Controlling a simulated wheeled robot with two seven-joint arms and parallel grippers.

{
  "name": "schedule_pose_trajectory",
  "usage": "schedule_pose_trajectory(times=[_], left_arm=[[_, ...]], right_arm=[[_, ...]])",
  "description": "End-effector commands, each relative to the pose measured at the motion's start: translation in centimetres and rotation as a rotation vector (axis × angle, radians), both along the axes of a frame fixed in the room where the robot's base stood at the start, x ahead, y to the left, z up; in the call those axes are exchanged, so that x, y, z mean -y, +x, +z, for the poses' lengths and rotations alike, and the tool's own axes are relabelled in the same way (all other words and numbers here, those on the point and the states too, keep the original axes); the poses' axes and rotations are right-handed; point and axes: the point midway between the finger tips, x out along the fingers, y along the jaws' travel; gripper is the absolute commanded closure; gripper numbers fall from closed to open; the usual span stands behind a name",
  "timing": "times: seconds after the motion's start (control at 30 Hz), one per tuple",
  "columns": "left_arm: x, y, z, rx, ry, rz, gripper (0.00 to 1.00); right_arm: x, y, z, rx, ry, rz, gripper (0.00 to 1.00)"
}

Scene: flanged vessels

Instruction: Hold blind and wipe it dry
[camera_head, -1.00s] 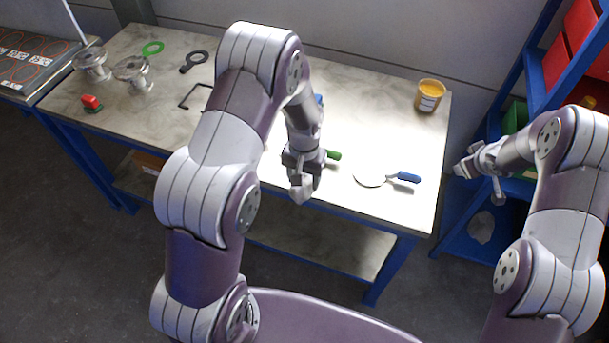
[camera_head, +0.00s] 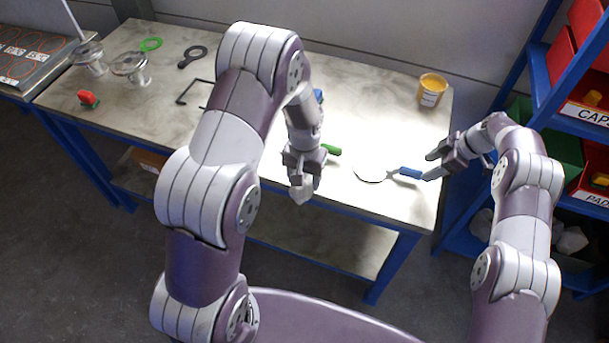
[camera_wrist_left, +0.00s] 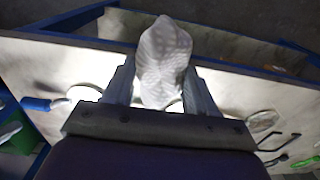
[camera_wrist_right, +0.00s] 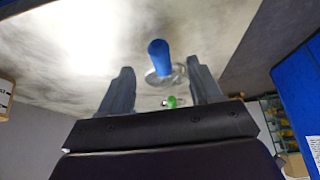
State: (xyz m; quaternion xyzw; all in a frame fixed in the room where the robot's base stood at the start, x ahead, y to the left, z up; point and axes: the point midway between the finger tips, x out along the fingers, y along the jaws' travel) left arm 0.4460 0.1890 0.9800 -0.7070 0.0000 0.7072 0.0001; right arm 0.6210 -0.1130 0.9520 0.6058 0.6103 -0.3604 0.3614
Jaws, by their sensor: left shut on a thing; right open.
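The blind, a pale round disc (camera_head: 369,174) with a blue handle (camera_head: 408,173), lies on the table near its front right. My left gripper (camera_head: 302,182) is shut on a crumpled white cloth, clear in the left wrist view (camera_wrist_left: 163,60), and holds it near the table's front edge, left of the blind. My right gripper (camera_head: 436,166) is open and empty, close to the end of the blue handle. In the right wrist view the blue handle (camera_wrist_right: 159,57) shows between the open fingers, ahead of them; I cannot tell whether they touch it.
A green handle (camera_head: 331,149) lies behind my left gripper, partly hidden. A yellow-topped tub (camera_head: 432,90) stands at the back right. A dark ring with a handle (camera_head: 193,56), a green ring (camera_head: 151,44) and flanged glass-like vessels (camera_head: 130,66) are at the left. Blue shelving (camera_head: 545,75) borders the right.

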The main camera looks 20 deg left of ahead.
Motion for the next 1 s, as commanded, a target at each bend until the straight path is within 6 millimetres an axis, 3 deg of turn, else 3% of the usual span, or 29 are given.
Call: schedule_pose_trajectory(times=[0.03,0.27,0.63,0.8,1.0], left_arm=[[0.0,0.0,-1.0,0.0,0.0,0.0,0.68],[0.0,0.0,-4.3,0.0,0.0,0.0,0.68],[0.0,0.0,-4.6,0.0,0.0,0.0,0.68],[0.0,0.0,-4.6,0.0,0.0,0.0,0.68],[0.0,0.0,-4.6,0.0,0.0,0.0,0.68]], right_arm=[[-0.5,0.0,-1.4,-0.002,0.0,0.001,0.36],[-2.5,0.0,-5.3,0.001,0.0,0.002,0.36],[-3.1,0.0,-5.6,0.001,0.0,0.0,0.36],[-3.1,0.0,-5.6,0.001,0.0,0.0,0.88],[-3.1,0.0,-5.7,0.002,0.0,0.0,0.88]])
